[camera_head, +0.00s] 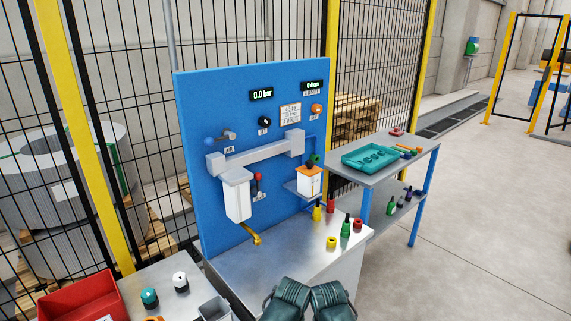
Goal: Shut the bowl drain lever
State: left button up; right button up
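A blue upright panel (259,128) carries a grey pipe run with a white filter bowl (237,199) hanging at its left end. A yellow lever (251,234) sticks out below this bowl, angled down to the right, close above the metal bench top. I take it for the bowl drain lever; its exact setting is too small to tell. Dark green parts of my two arms show at the bottom middle, in front of the bench and well apart from the lever. No gripper fingers show.
The bench top (249,275) is clear at its middle. Yellow, green and red bottles and caps (331,242) stand at its right. A red bin (80,300) is at lower left. A side table holds a teal tray (370,158).

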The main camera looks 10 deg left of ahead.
aim_at(258, 176)
jog(key=i+l, duration=0.55)
jog(key=i, duration=0.3)
